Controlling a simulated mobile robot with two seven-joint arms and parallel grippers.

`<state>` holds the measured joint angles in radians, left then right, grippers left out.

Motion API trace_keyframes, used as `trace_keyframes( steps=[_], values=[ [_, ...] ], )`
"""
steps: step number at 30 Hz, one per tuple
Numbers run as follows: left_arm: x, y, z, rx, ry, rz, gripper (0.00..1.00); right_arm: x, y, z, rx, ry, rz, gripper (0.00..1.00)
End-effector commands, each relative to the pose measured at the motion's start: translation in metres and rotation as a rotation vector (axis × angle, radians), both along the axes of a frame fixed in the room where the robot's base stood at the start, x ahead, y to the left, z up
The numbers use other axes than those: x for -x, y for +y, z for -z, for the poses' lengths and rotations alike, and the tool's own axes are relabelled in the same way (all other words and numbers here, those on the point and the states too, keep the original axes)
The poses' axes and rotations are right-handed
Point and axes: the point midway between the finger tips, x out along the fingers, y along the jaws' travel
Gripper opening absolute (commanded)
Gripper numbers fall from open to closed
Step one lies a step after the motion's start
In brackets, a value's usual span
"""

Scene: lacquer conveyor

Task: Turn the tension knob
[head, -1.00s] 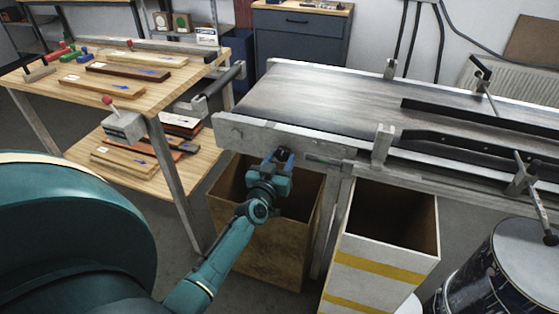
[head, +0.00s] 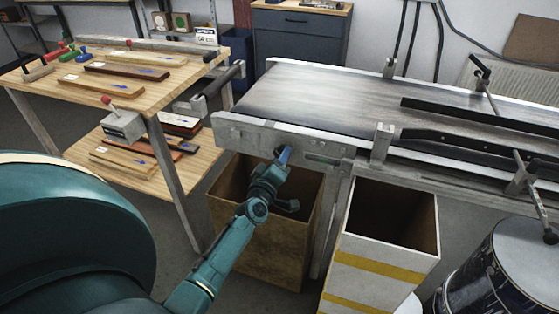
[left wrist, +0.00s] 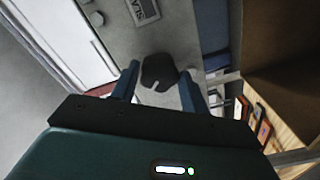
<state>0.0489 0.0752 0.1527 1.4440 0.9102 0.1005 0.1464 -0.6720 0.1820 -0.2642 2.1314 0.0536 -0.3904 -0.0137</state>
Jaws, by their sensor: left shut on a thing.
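The tension knob (left wrist: 158,72) is a dark, lobed knob with a pale mark, on the grey side plate of the conveyor. In the left wrist view it sits between the two blue fingers of my left gripper (left wrist: 158,88), which is shut on it. In the head view my left gripper (head: 284,156) reaches up to the plate (head: 240,129) at the conveyor's near left end and hides most of the knob. The conveyor belt (head: 310,98) lies just behind the plate. My right gripper is not in view.
A brown open bin (head: 262,250) stands below my left gripper. A white bin with yellow stripes (head: 375,263) stands to its right. A wooden workbench (head: 150,97) with boards and clamps is at the left. A dark drum (head: 515,265) is at the lower right.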

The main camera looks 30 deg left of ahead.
Motion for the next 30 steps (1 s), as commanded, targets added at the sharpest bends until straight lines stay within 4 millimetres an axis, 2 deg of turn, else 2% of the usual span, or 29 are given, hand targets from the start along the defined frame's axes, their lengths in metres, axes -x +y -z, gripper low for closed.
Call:
trace_keyframes(
  steps=[6,15,30],
  values=[
    [0.0,-0.0007,0.0006,0.188,-0.043,0.001,0.22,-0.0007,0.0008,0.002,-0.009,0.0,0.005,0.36],
    [0.0,-0.001,-0.0004,0.381,-0.091,0.001,0.22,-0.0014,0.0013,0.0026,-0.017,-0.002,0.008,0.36],
    [-0.0001,-0.0011,-0.0009,0.487,-0.115,0.001,0.22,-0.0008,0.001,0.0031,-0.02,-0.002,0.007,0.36]
  ],
)
